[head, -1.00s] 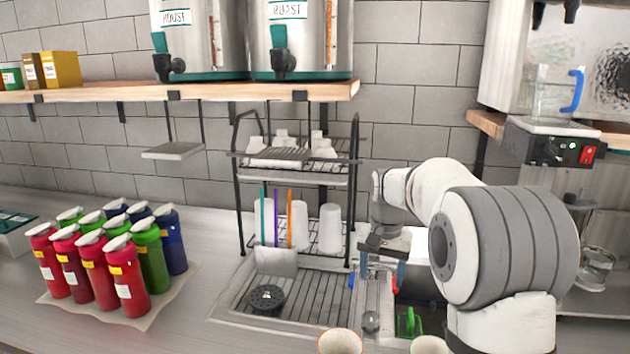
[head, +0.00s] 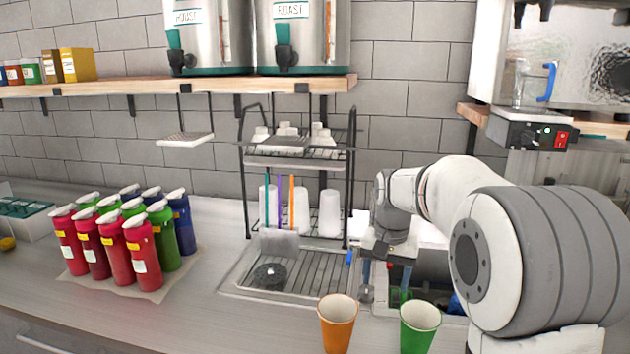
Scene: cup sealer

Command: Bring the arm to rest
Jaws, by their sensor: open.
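My arm reaches in from the right side of the head view, with its large grey and white joint close to the camera. My gripper (head: 379,277) points down over the left part of the sink, right of the drying rack. Its jaws are open, and I see nothing held between them. An orange cup (head: 338,322) and a green cup (head: 419,326) stand upright at the front edge of the view, below my gripper in the picture and apart from it.
A two-level rack (head: 297,190) with white cups stands behind a drain tray (head: 285,272). Several red, green and blue bottles (head: 120,240) stand on the left counter. A shelf (head: 130,88) holds two metal dispensers. A machine with a red switch (head: 530,133) is at upper right.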

